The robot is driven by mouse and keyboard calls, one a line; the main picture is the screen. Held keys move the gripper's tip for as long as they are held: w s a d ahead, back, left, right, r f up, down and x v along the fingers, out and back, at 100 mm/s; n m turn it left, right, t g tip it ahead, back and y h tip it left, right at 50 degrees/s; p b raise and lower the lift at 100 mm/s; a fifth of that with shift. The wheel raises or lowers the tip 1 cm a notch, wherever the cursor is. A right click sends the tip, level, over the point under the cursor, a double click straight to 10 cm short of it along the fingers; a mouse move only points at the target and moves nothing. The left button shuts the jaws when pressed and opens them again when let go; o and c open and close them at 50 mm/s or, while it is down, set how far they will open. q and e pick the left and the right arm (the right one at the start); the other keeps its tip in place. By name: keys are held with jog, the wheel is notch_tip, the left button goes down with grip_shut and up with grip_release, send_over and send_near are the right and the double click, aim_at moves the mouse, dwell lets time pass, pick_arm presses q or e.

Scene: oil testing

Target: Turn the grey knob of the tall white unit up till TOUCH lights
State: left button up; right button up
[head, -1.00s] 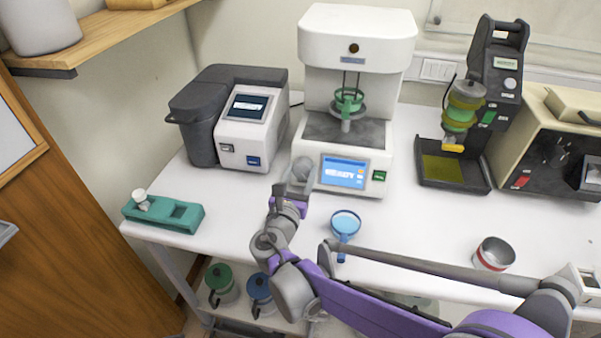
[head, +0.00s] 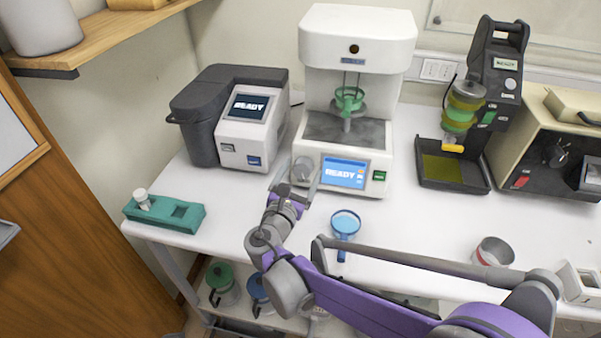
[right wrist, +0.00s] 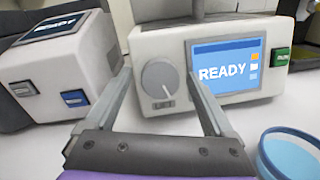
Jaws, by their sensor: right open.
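The tall white unit (head: 357,40) stands on the bench, with a blue screen (head: 344,172) reading READY low on its front. Its grey knob (right wrist: 160,78) sits left of the screen, above a small plate that seems to read LIFT; it also shows in the head view (head: 303,169). A green ring holder (head: 349,99) hangs in the unit's bay. My right gripper (right wrist: 158,75) is open, with one finger on either side of the knob; I cannot tell whether they touch it. In the head view this gripper (head: 300,176) is in front of the knob. My left gripper is not in view.
A grey unit (head: 205,105) with a READY screen stands to the left. A green rack (head: 163,213) is at the left bench edge. A blue-rimmed dish with a handle (head: 345,224) lies close to my right arm. A metal cup (head: 493,253) stands at the right.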

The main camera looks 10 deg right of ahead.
jog(key=v, duration=1)
jog(key=shift+s+a, duration=0.25)
jog(key=shift+s, duration=0.1)
dwell(0.6)
